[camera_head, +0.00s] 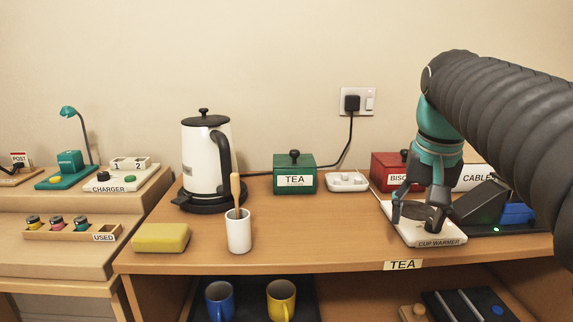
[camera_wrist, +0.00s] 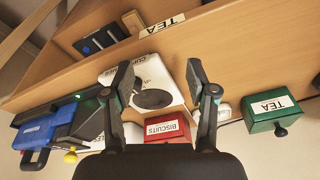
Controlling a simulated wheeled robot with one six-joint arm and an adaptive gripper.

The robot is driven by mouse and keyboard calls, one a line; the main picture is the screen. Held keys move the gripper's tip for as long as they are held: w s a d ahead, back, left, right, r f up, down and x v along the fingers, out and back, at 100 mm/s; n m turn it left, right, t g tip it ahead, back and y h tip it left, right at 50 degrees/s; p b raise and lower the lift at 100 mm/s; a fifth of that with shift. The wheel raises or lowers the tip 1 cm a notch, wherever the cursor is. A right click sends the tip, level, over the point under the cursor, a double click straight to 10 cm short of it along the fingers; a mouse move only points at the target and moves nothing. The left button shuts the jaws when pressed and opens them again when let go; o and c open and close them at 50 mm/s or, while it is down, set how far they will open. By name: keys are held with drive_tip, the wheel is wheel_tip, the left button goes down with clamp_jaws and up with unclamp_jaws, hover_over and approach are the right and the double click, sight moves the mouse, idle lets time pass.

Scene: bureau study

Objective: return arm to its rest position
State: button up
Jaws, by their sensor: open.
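My gripper (camera_head: 422,212) is at the end of the dark ribbed arm on the right. It points down over the white cup warmer (camera_head: 434,234), with its fingers apart and nothing between them. In the wrist view my gripper's two fingers (camera_wrist: 163,82) are spread wide. The cup warmer's dark round plate (camera_wrist: 152,98) shows between them with no cup on it. I cannot tell whether the fingertips touch the warmer.
Close by stand the red biscuits box (camera_head: 388,170), the cables box (camera_head: 476,177) and a blue object (camera_head: 516,213). Left are the green tea box (camera_head: 294,174), kettle (camera_head: 203,158), white cup (camera_head: 238,232) and yellow sponge (camera_head: 160,238). Blue (camera_head: 219,301) and yellow mugs (camera_head: 281,301) stand below.

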drive_tip(key=s+a+f+n+t, duration=0.1)
drive_tip(key=s+a+f+n, duration=0.1)
drive_tip(key=s+f, duration=0.4)
drive_tip(key=s+a+f+n+t, duration=0.2)
drive_tip(key=s+a+f, duration=0.2)
drive_tip(key=s+f, duration=0.3)
drive_tip(key=shift+s+a+f, duration=0.2)
drive_tip(key=shift+s+f, duration=0.05)
drive_tip(key=shift+f, duration=2.4)
